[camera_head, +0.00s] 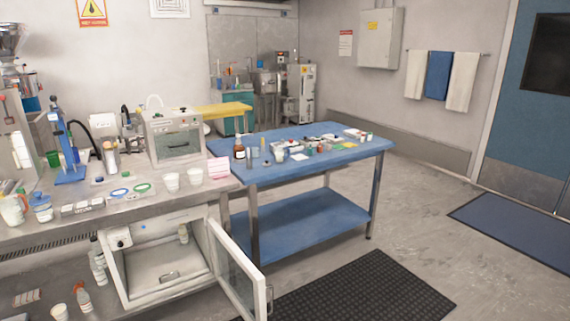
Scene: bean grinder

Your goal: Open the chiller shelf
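A white chiller-like cabinet (116,262) stands on the lower level under the steel counter at the left. Its framed glass door (238,268) is swung wide open to the right, toward the front. Neither of my grippers is in view.
The steel counter (196,201) holds cups, a blue stand and a box-shaped appliance (172,135) with its front shut. A blue table (279,177) with small bottles stands to the right. A black mat (365,285) lies on open floor.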

